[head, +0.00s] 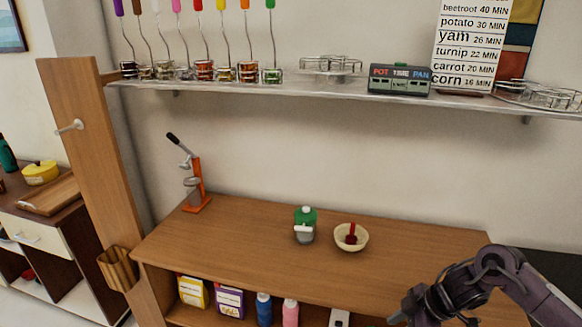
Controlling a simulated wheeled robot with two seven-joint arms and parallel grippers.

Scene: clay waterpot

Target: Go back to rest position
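My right arm (500,268) comes in from the lower right, bent, in front of the counter's right end. Its dark far end (424,304) points down and left to the bottom edge of the view. The fingers there cannot be made out clearly, and I see nothing held. My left arm and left gripper are not in view. On the wooden counter (255,250) stand a green and grey item with a white top (305,224) and a cream bowl (351,238) with a red piece in it. Both are apart from my arm.
An orange lever press (195,185) stands at the counter's back left. Below the counter, a shelf holds boxes (230,302) and bottles (264,308). The counter's middle front is clear.

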